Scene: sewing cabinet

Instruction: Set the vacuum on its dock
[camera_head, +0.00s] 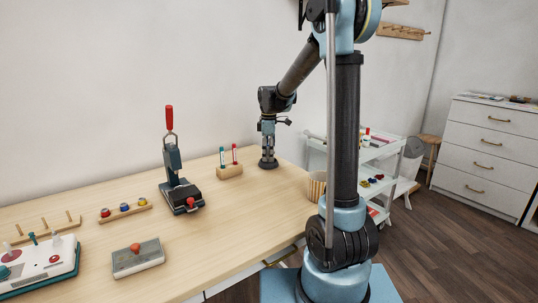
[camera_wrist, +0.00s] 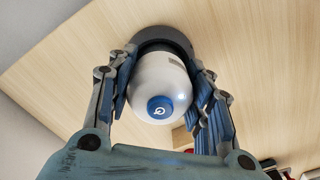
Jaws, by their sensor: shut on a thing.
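The vacuum (camera_wrist: 155,80) is a small white rounded body with a blue power button on its end. In the wrist view it sits between both fingers of my gripper (camera_wrist: 165,88), which is shut on it. A dark grey round base (camera_wrist: 178,39) shows at its far end, at the tabletop; I cannot tell whether this is the dock or part of the vacuum. In the head view my gripper (camera_head: 268,142) points down at the table's far right, over a dark round piece (camera_head: 268,162). The vacuum is mostly hidden there by the fingers.
A wooden block with markers (camera_head: 229,171) stands just left of my gripper. Further left are a press with a red handle (camera_head: 178,180), a spool rack (camera_head: 125,211) and a grey box with a red knob (camera_head: 138,257). A white cart (camera_head: 372,153) stands beyond the table (camera_head: 225,220).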

